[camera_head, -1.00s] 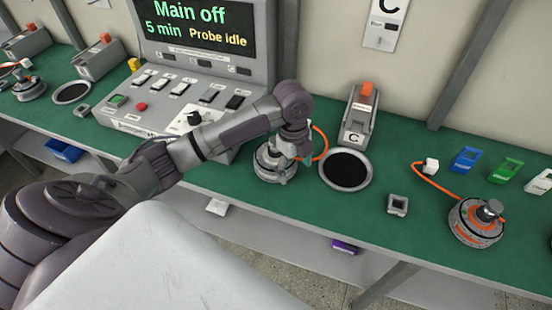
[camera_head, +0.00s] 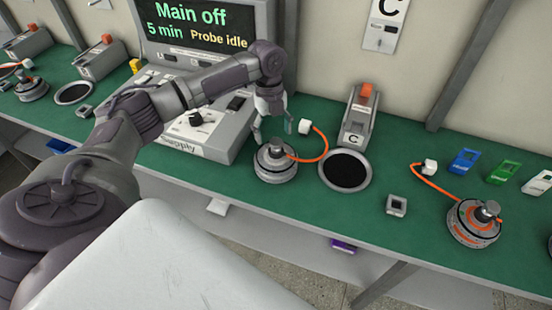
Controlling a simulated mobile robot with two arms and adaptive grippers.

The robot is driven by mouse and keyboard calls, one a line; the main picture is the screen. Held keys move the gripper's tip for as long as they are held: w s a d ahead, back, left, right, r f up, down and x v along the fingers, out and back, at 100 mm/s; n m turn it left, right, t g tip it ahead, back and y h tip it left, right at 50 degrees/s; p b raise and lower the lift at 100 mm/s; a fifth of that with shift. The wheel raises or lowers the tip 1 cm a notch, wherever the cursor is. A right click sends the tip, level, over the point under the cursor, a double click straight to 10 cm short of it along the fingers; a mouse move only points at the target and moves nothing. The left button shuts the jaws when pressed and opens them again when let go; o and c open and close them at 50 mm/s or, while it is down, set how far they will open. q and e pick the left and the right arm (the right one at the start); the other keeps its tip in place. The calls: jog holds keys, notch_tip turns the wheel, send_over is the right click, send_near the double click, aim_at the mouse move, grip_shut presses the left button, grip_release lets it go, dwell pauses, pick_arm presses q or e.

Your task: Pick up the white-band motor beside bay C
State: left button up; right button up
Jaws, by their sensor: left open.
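The white-band motor (camera_head: 275,163) stands upright on the green bench, left of the dark round pad of bay C (camera_head: 345,170). An orange cable runs from it to a white connector (camera_head: 305,127) lying on the bench. My left gripper (camera_head: 272,132) is open and empty, pointing down above and just behind the motor, apart from it as far as I can tell. The bay C unit (camera_head: 358,122) with an orange top stands behind the pad. My right gripper is not in view.
The control console (camera_head: 205,120) stands left of the motor, close to my arm. An orange-band motor (camera_head: 473,222) with its cable is at the right. A small grey square block (camera_head: 397,204) lies between. Blue (camera_head: 465,160), green (camera_head: 503,172) and white tags lie at the back right.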

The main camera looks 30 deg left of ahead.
aim_at(275, 140)
pick_arm(q)
jog(key=f, duration=0.1)
jog(key=d+f+p, duration=0.1)
jog(key=f, duration=0.2)
jog(key=shift+s+d+p, duration=0.2)
jog(key=shift+s+p, duration=0.1)
jog(key=shift+s, duration=0.1)
jog(key=shift+f, duration=0.55)
grip_shut()
jog(key=shift+w+r, duration=0.1)
jog(key=shift+r, duration=0.05)
